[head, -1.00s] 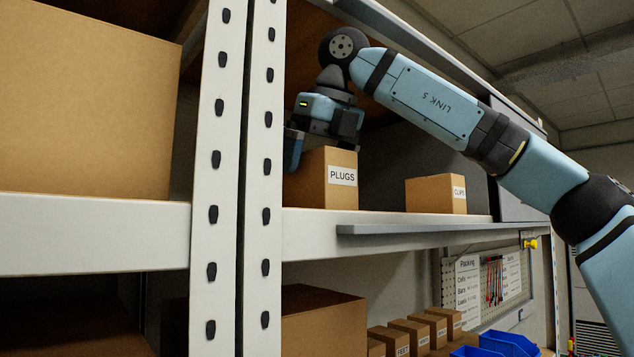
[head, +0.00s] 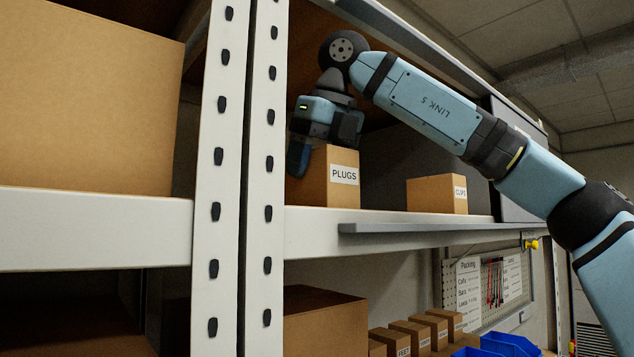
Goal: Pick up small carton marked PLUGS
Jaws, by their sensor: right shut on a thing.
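The small carton marked PLUGS (head: 343,188) stands upright on the upper shelf, just right of the white rack post. My right gripper (head: 318,160) reaches down over it from above. One finger shows at the carton's left side; the other is hidden behind the carton or the gripper body. The gripper is shut on the carton, which appears to be still at shelf level. My left gripper is not in view.
A carton marked CLIPS (head: 437,195) stands to the right on the same shelf (head: 310,235). The white post (head: 265,130) is close on the left, with a large carton (head: 85,100) beyond it. Small cartons and blue bins (head: 505,343) are below.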

